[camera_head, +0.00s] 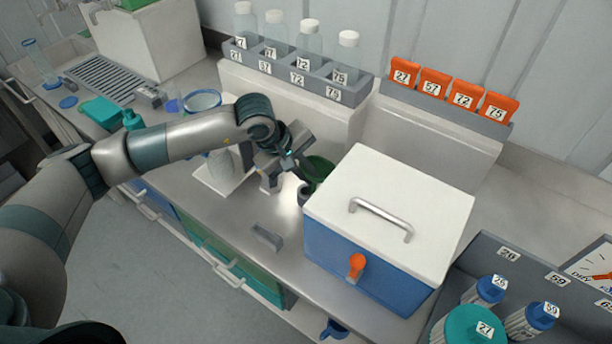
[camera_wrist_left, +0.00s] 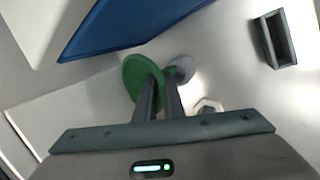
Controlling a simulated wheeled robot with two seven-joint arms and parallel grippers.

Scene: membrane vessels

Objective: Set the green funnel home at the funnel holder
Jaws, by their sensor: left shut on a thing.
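The green funnel (camera_head: 318,170) is beside the left wall of the blue box, partly hidden by my left gripper. In the left wrist view the green funnel (camera_wrist_left: 138,78) shows as a tilted green disc at the fingertips. My left gripper (camera_head: 301,168) is shut on it; its fingers also show in the left wrist view (camera_wrist_left: 160,88). A small round grey piece (camera_wrist_left: 181,68) lies close past the fingertips, and a dark grey cup-like piece (camera_head: 305,194) shows just below the funnel. I cannot tell whether either is the funnel holder. My right gripper is not in view.
A blue box (camera_head: 340,255) with a white handled lid (camera_head: 420,190) stands right beside the gripper. A small open grey block (camera_head: 267,236) sits near the front edge. A bottle rack (camera_head: 285,73) and orange tags (camera_head: 433,83) stand behind. The counter left of the box is mostly clear.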

